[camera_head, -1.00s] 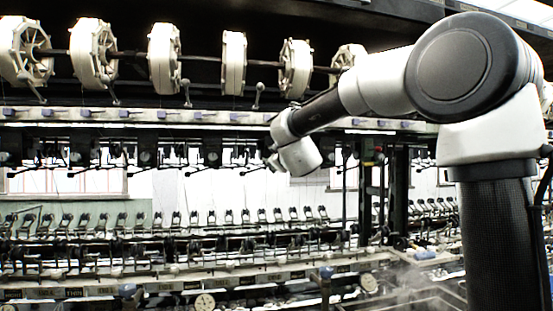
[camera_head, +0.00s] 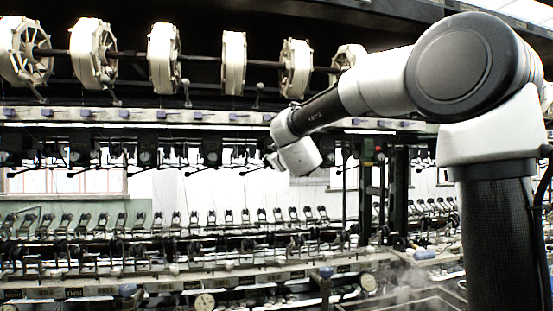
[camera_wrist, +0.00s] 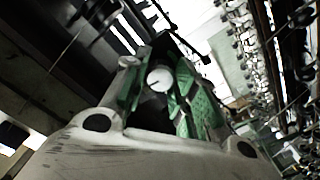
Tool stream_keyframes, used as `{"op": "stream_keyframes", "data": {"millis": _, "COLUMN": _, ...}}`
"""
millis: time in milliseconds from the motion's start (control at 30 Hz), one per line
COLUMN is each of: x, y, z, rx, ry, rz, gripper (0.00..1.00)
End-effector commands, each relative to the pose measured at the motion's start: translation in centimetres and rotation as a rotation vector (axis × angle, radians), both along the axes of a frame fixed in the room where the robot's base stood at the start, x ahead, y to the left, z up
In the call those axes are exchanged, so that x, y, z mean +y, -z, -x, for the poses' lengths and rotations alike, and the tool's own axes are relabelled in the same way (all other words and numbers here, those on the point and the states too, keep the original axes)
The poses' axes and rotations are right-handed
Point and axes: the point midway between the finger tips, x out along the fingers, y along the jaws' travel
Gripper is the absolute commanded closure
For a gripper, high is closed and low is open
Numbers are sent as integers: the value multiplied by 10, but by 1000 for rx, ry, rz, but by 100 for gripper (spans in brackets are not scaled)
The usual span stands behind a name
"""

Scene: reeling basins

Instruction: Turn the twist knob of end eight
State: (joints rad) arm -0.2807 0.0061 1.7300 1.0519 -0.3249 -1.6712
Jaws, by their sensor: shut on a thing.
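The twist knob (camera_wrist: 159,79) shows in the wrist view as a small round white face with a dark mark. It sits between the green-padded fingers of my gripper (camera_wrist: 163,85), which is shut on it. The knob's number cannot be read. In the head view my gripper (camera_head: 274,160) is small and mostly hidden by my wrist, at the row of dark units under the long rail. The knob cannot be made out there.
Large white reels (camera_head: 233,63) hang on a shaft above. The pale rail (camera_head: 200,116) with several small blocks runs below them. A lower bench (camera_head: 215,280) carries gauges and rows of small fittings. Dark posts (camera_head: 400,190) stand right of my wrist.

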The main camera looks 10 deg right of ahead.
Motion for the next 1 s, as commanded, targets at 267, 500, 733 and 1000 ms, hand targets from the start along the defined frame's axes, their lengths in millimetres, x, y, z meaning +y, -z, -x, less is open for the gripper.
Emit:
{"op": "stream_keyframes", "data": {"millis": 267, "x": 0, "y": 0, "z": 0, "rx": 1, "ry": -1, "rz": -240, "gripper": 96}}
{"op": "stream_keyframes", "data": {"millis": 500, "x": 0, "y": 0, "z": 0, "rx": 1, "ry": -1, "rz": -469, "gripper": 96}}
{"op": "stream_keyframes", "data": {"millis": 733, "x": 0, "y": 0, "z": 0, "rx": 0, "ry": -1, "rz": -687, "gripper": 96}}
{"op": "stream_keyframes", "data": {"millis": 1000, "x": 0, "y": 0, "z": 0, "rx": 0, "ry": -1, "rz": -943, "gripper": 96}}
